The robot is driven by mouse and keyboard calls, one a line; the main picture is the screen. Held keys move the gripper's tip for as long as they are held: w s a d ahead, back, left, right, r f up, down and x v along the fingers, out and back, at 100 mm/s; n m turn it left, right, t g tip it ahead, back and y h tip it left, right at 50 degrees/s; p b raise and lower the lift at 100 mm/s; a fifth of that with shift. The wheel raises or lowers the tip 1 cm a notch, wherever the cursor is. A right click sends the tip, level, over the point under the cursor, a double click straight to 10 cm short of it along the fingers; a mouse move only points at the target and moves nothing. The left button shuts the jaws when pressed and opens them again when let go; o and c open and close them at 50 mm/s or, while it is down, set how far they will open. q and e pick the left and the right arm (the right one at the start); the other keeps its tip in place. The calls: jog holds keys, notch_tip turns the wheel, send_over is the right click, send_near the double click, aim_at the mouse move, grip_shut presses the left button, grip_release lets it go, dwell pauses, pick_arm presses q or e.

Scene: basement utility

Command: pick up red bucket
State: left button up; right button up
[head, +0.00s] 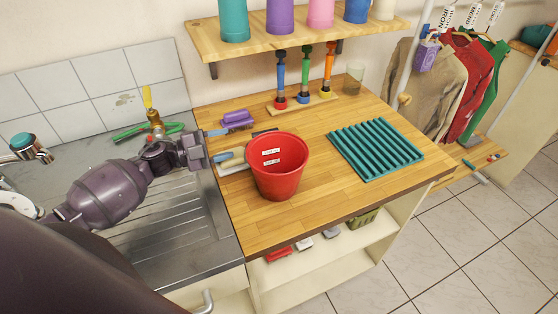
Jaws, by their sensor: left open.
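The red bucket (277,180) stands upright on the wooden worktop, left of the ribbed teal mat. My left gripper (221,145) comes in from the left over the sink's edge. Its two blue-tipped fingers are apart and point right toward the bucket. The nearer finger ends a little short of the bucket's left rim, and nothing shows between the fingers. My right gripper is out of view.
A pale flat object (232,165) and a purple brush (238,120) lie close to my gripper. The ribbed teal mat (375,149) is right of the bucket. Brushes stand upright in a wooden rack (301,105) behind. A shelf (240,43) with colored cups hangs above. Bare worktop (345,195) lies in front.

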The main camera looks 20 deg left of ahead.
aim_at(256, 133)
pick_arm(q)
jog(key=x, duration=0.3)
jog(key=shift+w+d+r, duration=0.1)
jog(key=shift+d, duration=0.05)
jog(key=shift+w+d, duration=0.4)
jog(key=p+x, duration=0.1)
jog(key=x, duration=0.3)
jog(key=shift+w+d, duration=0.15)
jog(key=shift+d, duration=0.1)
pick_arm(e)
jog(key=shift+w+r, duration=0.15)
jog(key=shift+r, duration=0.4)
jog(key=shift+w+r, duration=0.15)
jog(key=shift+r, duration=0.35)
pick_arm(q)
jog(key=c, duration=0.5)
grip_shut()
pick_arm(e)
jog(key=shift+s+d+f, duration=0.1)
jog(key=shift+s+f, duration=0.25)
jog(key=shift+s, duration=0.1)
